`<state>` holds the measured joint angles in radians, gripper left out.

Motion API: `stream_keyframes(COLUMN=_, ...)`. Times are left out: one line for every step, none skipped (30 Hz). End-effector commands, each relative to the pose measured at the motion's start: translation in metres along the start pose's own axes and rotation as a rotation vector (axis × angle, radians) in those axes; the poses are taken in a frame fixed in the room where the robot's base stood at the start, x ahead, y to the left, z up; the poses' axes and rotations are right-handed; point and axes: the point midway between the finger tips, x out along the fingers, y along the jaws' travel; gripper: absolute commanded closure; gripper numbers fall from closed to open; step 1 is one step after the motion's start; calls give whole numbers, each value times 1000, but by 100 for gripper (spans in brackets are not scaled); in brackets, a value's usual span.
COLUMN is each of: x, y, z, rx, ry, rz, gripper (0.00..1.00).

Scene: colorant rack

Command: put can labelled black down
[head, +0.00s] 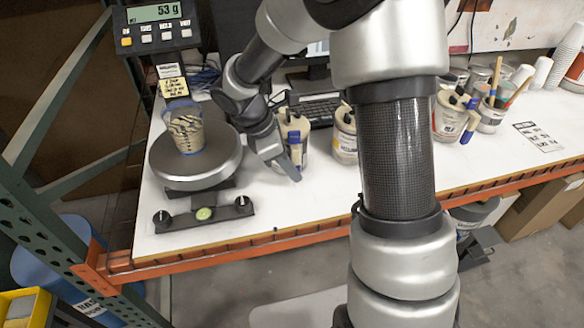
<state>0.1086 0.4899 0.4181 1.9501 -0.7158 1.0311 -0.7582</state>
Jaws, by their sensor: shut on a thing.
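My gripper (284,152) is over the white bench, right of the scale, pointing down. Its near finger lies across the left side of a cream can (297,133) with a dark top and a blue patch on its label. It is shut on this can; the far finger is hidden. The label is too small to read, so I cannot tell whether it says black. The can looks upright, at or just above the bench top. Similar cream cans stand to the right, one (344,139) partly behind my arm and another (448,119) beyond it.
A scale (190,170) reading 53 g holds a clear cup (187,131). A keyboard (318,110) lies behind the can. Brush pots (490,117) and stacked paper cups (562,65) stand at right. The white bench top (285,210) in front is clear up to its orange edge.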

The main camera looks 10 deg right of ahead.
Motion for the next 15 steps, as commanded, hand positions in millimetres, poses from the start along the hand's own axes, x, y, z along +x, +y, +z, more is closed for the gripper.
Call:
stream_keyframes(x=-1, y=1, z=0, rx=2, ry=0, rz=3, gripper=100)
stream_keyframes(x=-1, y=1, z=0, rx=2, ry=0, rz=3, gripper=100)
stream_keyframes(x=1, y=1, z=0, rx=1, ry=-1, rz=3, gripper=100)
stream_keyframes(x=2, y=1, z=-1, rx=1, ry=-1, rz=2, gripper=100)
stream_keyframes(x=3, y=0, z=-1, rx=0, ry=0, rz=-1, gripper=84)
stream_keyframes(x=2, y=0, z=-1, rx=0, ry=0, rz=-1, gripper=78)
stream_keyframes(x=2, y=0, z=-1, rx=0, ry=0, rz=-1, gripper=73)
stream_keyframes(x=2, y=0, z=-1, rx=0, ry=0, rz=-1, gripper=68)
stream_keyframes(x=2, y=0, z=-1, rx=0, ry=0, rz=-1, gripper=67)
stream_keyframes(x=2, y=0, z=-1, rx=0, ry=0, rz=-1, gripper=67)
stream_keyframes(x=2, y=0, z=-1, rx=0, ry=0, rz=-1, gripper=67)
stream_keyframes(x=2, y=0, z=-1, rx=0, ry=0, rz=-1, gripper=67)
stream_keyframes(x=2, y=0, z=-1, rx=0, ry=0, rz=-1, gripper=67)
stream_keyframes(x=2, y=0, z=-1, rx=0, ry=0, rz=-1, gripper=67)
stream_keyframes(x=2, y=0, z=-1, rx=0, ry=0, rz=-1, gripper=67)
